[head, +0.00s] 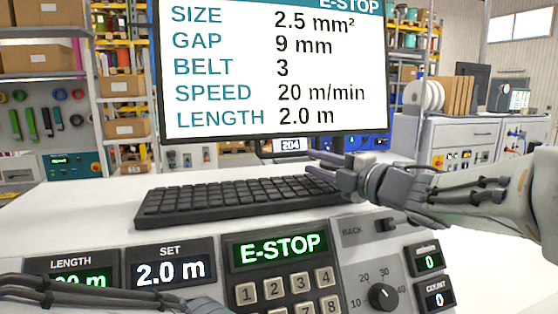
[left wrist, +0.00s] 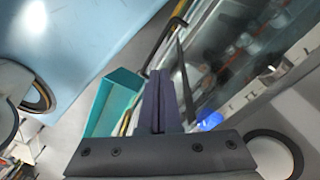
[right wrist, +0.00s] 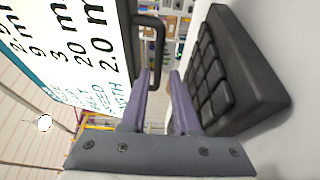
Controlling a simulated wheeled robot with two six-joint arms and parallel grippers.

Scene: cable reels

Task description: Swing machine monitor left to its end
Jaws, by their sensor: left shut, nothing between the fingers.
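The machine monitor (head: 275,75) fills the upper middle of the head view, its lit white screen facing me with lines of settings. A dark handle (right wrist: 159,50) sticks out from its lower edge; it shows best in the right wrist view. My right gripper (head: 311,163) is open below the monitor's lower edge, its purple fingers pointing left in the head view. In the right wrist view its fingertips (right wrist: 161,76) are close to the handle; I cannot tell whether the handle is between them. My left gripper (left wrist: 158,75) is shut and empty in the left wrist view, away from the monitor.
A black keyboard (head: 235,203) lies on the white console top, just below my right gripper. The front panel holds an E-STOP display (head: 280,247), number keys and a dial (head: 384,294). In the left wrist view a teal dustpan-like object (left wrist: 115,95) is beside my left fingers.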

